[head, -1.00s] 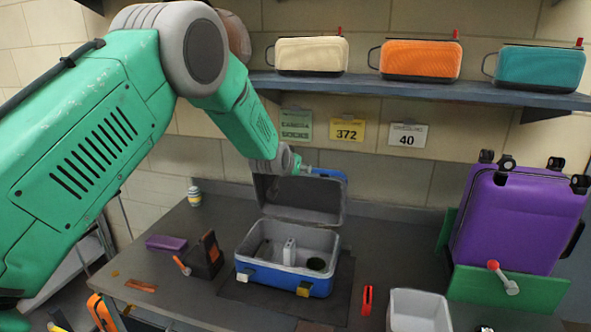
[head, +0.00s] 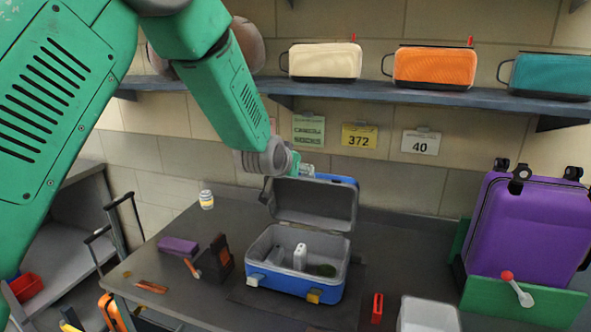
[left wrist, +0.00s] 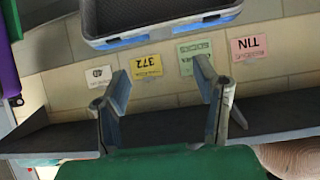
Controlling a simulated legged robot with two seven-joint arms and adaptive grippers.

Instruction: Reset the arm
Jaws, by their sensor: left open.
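My left gripper (head: 303,171) is at the top edge of the raised lid (head: 313,203) of a blue and grey case (head: 295,287); its fingertips are hard to make out there. In the left wrist view, the left gripper (left wrist: 163,82) has its two fingers spread apart with nothing between them. The case's lid (left wrist: 150,18) shows at the top of that view, apart from the fingers. The case stands open on the table with a white item (head: 300,257) and dark items inside. My right gripper is not in view.
A shelf (head: 420,92) with cream, orange and teal cases runs above the table. A purple suitcase (head: 525,225) stands in a green holder at the right. A white bin (head: 428,315) is at the front. A dark holder (head: 217,258) and a purple item (head: 178,246) lie left.

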